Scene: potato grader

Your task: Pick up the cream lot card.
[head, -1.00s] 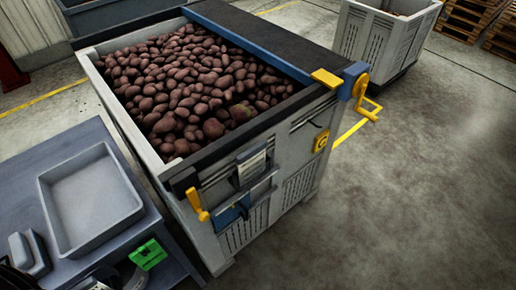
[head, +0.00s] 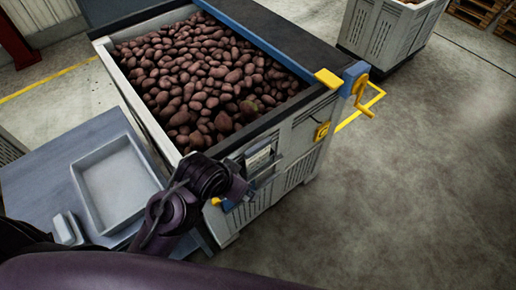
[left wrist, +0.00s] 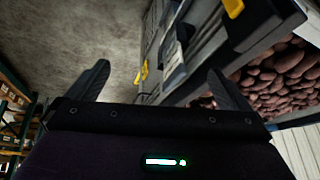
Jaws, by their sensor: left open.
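A pale card (head: 258,157), which looks like the lot card, sits in a dark holder on the front of the potato box (head: 297,150). In the left wrist view a pale plate-like piece (left wrist: 174,74), probably the card, shows between the fingers, tilted. My left gripper (left wrist: 160,82) is open, its two fingers wide apart with nothing between them. In the head view its arm reaches to the box front, just left of the card, and its fingers are hard to make out. My right gripper is not in view.
The box is full of potatoes (head: 205,75). A yellow crank (head: 369,97) sticks out at its right corner. A grey tray (head: 82,188) lies on the bench (head: 40,180) at the left. The floor at the right is open. Another box (head: 385,35) stands behind.

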